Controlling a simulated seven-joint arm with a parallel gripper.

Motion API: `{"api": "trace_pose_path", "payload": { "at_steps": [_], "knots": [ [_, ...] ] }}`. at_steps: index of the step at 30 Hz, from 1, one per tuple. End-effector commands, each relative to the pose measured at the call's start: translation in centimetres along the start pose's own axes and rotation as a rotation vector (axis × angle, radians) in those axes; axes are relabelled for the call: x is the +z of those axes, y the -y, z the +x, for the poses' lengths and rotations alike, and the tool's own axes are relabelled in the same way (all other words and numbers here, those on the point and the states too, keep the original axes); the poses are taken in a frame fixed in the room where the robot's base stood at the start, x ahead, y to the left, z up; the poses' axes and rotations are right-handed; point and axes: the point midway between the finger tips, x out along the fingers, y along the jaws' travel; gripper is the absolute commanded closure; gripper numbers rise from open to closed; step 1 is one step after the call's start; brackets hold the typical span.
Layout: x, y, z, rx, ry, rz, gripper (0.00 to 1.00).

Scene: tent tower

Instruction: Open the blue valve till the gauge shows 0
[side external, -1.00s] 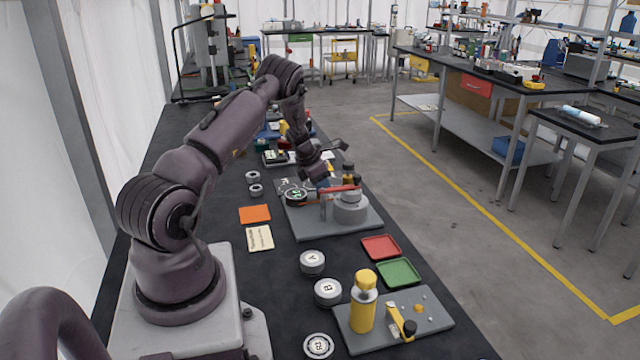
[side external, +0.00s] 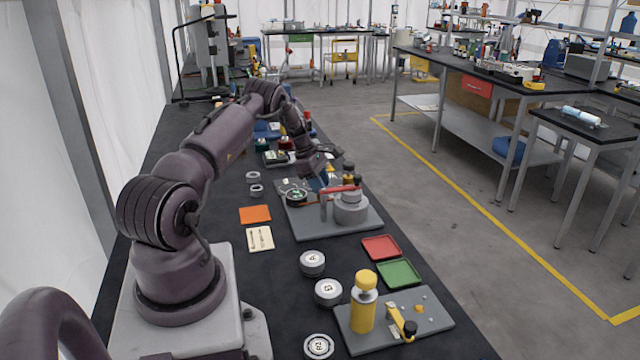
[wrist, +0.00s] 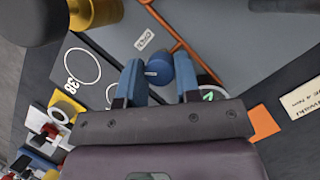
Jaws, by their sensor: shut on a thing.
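The blue valve (wrist: 157,72) is a small round knob on the grey plate (wrist: 215,35). In the wrist view it sits between the two blue-tinted fingers of my gripper (wrist: 158,78), which is shut on it. In the side view my gripper (side external: 318,183) is low over the far part of the grey plate (side external: 355,223), and the valve is hard to make out there. The round dark gauge (side external: 296,196) with a green mark stands just left of my gripper. In the wrist view the gauge (wrist: 212,95) is partly hidden behind my gripper. Its reading is too small to tell.
A red lever (side external: 340,189) and a grey cylinder (side external: 350,207) stand on the same plate, close to my gripper. Dark-capped yellow fittings (side external: 348,172) stand behind them. An orange card (side external: 255,214) lies left of the plate. Red (side external: 381,247) and green (side external: 399,271) trays lie nearer.

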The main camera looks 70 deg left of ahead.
Motion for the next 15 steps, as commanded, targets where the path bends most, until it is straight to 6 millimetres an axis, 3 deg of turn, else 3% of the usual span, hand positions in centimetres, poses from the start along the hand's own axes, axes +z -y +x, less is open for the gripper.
{"api": "trace_pose_path", "payload": {
  "at_steps": [15],
  "knots": [
    [-0.21,-0.24,-0.01,-0.169,0.012,0.415,0.93]
  ]
}}
